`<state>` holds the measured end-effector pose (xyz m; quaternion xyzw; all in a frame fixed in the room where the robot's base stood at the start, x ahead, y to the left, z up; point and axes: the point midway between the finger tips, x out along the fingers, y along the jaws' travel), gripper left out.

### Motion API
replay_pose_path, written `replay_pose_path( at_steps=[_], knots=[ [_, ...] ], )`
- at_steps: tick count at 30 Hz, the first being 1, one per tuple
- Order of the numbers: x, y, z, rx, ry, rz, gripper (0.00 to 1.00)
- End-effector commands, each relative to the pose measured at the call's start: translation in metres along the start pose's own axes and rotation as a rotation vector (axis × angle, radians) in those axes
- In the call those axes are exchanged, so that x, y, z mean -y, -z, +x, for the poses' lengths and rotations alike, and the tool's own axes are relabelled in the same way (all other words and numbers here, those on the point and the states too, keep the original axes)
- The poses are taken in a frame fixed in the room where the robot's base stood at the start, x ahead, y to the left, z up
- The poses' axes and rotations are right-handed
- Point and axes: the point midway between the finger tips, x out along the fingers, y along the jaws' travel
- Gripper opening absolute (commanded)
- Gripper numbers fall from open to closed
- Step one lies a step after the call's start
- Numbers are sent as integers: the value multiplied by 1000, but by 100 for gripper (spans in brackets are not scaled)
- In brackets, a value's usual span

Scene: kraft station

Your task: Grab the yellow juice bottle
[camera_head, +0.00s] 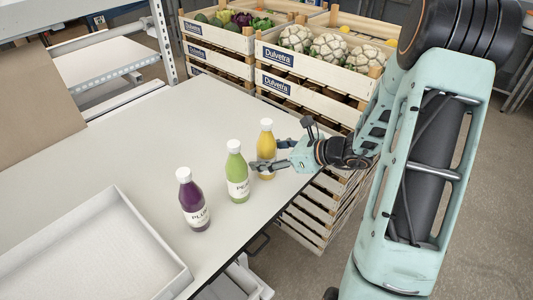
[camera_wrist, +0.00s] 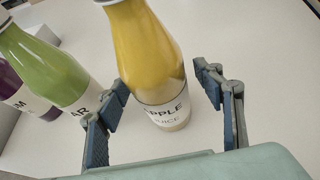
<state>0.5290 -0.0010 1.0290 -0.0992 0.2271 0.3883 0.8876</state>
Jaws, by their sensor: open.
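The yellow juice bottle (camera_head: 266,145) with a white cap stands upright near the right edge of the table. In the wrist view the yellow bottle (camera_wrist: 148,55) is between my gripper's two fingers, with a gap on the right side; its label reads "APPLE JUICE". My gripper (camera_head: 265,152) is open at the bottle, coming from the right; it also shows in the wrist view (camera_wrist: 165,105). One finger passes in front of the lower part of the bottle in the head view. The left finger is close to the bottle, and I cannot tell whether it touches.
A green bottle (camera_head: 237,172) stands just left of the yellow one, and a purple bottle (camera_head: 193,202) further left. A white tray (camera_head: 150,225) lies on the table (camera_head: 150,130) at front left. Wooden crates (camera_head: 310,70) of vegetables stand behind.

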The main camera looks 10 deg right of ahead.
Motion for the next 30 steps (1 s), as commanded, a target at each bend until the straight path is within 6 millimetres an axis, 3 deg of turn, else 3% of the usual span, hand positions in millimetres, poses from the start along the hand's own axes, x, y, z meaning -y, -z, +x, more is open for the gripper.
replay_pose_path(
  at_steps=[5,21,30],
  knots=[
    [0,0,0,0,0,0,60],
    [0,0,-1,0,0,0,1],
    [0,-2,-1,2,0,-2,1]
  ],
)
